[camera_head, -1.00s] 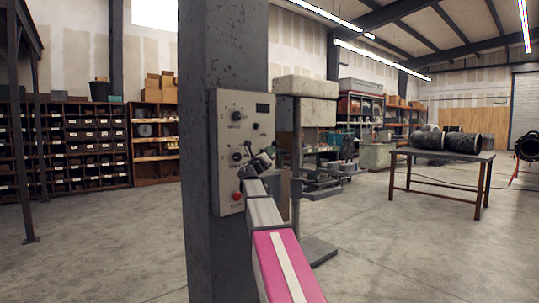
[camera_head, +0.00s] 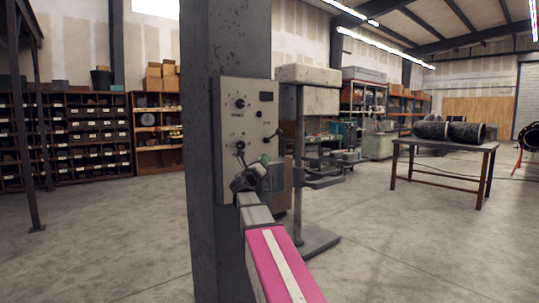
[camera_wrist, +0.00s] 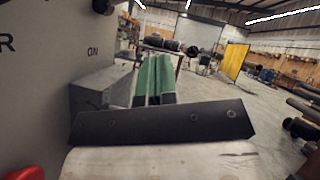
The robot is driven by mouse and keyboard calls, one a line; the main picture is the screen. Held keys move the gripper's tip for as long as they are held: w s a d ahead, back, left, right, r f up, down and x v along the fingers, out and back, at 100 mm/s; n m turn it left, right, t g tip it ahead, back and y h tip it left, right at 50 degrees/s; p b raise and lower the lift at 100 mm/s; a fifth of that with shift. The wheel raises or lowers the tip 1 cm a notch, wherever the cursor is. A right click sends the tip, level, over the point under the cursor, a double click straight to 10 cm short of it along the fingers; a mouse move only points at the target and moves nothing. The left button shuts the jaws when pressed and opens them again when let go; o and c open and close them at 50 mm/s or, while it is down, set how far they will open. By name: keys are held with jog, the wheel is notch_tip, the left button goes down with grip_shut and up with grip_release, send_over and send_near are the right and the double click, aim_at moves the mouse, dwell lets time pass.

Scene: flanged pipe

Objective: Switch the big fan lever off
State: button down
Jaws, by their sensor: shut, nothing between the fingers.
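The grey control panel (camera_head: 228,120) is fixed to the dark column. A dark knob with a thin lever-like part (camera_head: 240,148) shows on it, just above my gripper; its labels are too small to read and I cannot tell its setting. My gripper (camera_head: 264,159) is in front of the panel's lower right part. In the wrist view its green fingers (camera_wrist: 155,80) are together and empty, to the right of the panel face (camera_wrist: 40,90). "ON" is printed there, beside a grey block (camera_wrist: 105,88). I cannot tell whether the gripper touches the lever.
A red button (camera_wrist: 27,173) is low on the panel in the wrist view. Another knob (camera_head: 240,103) sits higher on the panel. The column (camera_head: 215,45) is close to my arm. A drill press (camera_head: 305,77) stands behind. Open floor (camera_head: 400,250) lies to the right.

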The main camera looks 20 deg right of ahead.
aim_at(272, 137)
jog(key=w+d+r+n, duration=0.2)
jog(key=w+d+r, duration=0.4)
jog(key=w+r, duration=0.1)
jog(key=shift+d+t+y, duration=0.2)
jog(key=shift+t+y, duration=0.2)
dwell(0.5)
jog(key=shift+s, duration=0.1)
jog(key=shift+w+r, duration=0.35)
jog(key=shift+r, duration=0.4)
